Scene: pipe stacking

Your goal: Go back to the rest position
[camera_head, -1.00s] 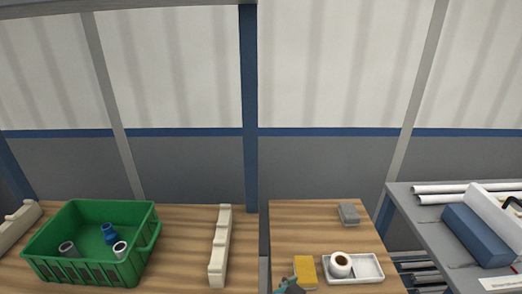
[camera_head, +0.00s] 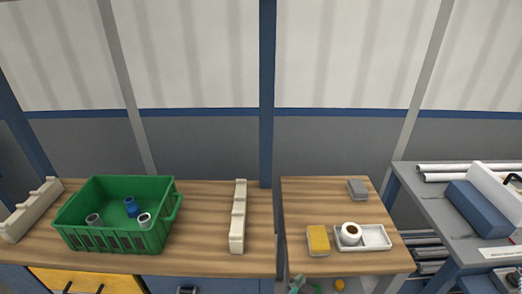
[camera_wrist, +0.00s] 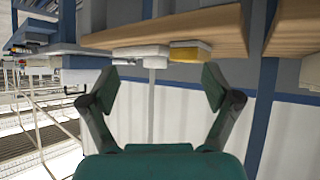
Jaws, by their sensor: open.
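My gripper (camera_wrist: 157,88) is open in the wrist view, with its two teal fingers spread wide and nothing between them. In the head view, only a small teal part of my arm or gripper (camera_head: 297,285) shows at the bottom edge, in front of the right table; the rest is out of frame. The wrist view shows the table edge, a yellow block (camera_wrist: 190,50) and a white tray (camera_wrist: 140,52) beyond the fingers, apart from them.
The left table (camera_head: 205,230) bears a green crate (camera_head: 115,240) with several pipe pieces inside and two cream racks (camera_head: 238,215) (camera_head: 30,210). The right table (camera_head: 310,200) bears a yellow block (camera_head: 318,240), a white tray (camera_head: 376,237) with a white roll, and a grey block (camera_head: 357,189).

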